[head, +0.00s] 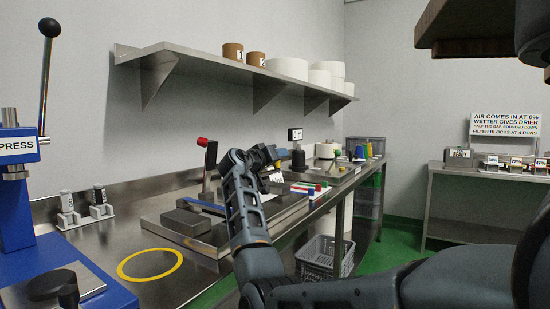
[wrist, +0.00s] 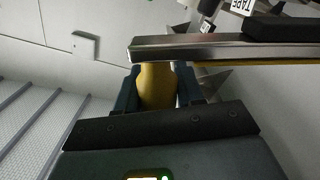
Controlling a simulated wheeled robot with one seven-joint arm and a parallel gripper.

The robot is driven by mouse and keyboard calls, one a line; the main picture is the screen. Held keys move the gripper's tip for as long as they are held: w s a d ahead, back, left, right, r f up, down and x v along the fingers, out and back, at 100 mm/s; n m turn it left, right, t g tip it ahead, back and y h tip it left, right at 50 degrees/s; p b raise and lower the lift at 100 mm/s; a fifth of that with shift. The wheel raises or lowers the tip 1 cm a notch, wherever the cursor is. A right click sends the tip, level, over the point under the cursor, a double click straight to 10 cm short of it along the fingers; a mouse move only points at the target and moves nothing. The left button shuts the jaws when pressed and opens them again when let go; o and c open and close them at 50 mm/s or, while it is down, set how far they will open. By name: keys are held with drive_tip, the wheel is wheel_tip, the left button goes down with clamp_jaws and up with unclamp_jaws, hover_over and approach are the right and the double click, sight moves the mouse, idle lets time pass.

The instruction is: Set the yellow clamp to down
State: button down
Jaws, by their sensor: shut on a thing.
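In the wrist view, my gripper (wrist: 157,92) is shut on a rounded yellow grip, the handle of the yellow clamp (wrist: 158,86), with one dark finger on each side. A flat metal bar (wrist: 225,47) crosses just beyond the grip and runs right. In the head view my gripper (head: 268,160) is over the bench's metal fixture, and the yellow clamp's handle is hidden or too small to make out there. I cannot tell from these frames whether the clamp is up or down.
A red-ended lever (head: 207,160) stands left of my gripper. A blue press (head: 30,220) is at the left, and small grey holders (head: 70,210) stand near it. A yellow ring (head: 150,279) marks clear bench in front.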

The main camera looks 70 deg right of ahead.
drive_tip(key=shift+s, duration=0.1)
drive_tip(key=c, duration=0.8)
unclamp_jaws()
drive_tip(key=shift+r, duration=0.1)
drive_tip(key=s+d+r, duration=0.1)
drive_tip(key=s+r, duration=0.2)
drive_tip(key=s+d+r+p, duration=0.1)
drive_tip(key=s+r, duration=0.3)
drive_tip(key=s+d+r, duration=0.1)
drive_tip(key=s+r, duration=0.3)
drive_tip(key=shift+s+d, duration=0.1)
drive_tip(key=shift+d, duration=0.05)
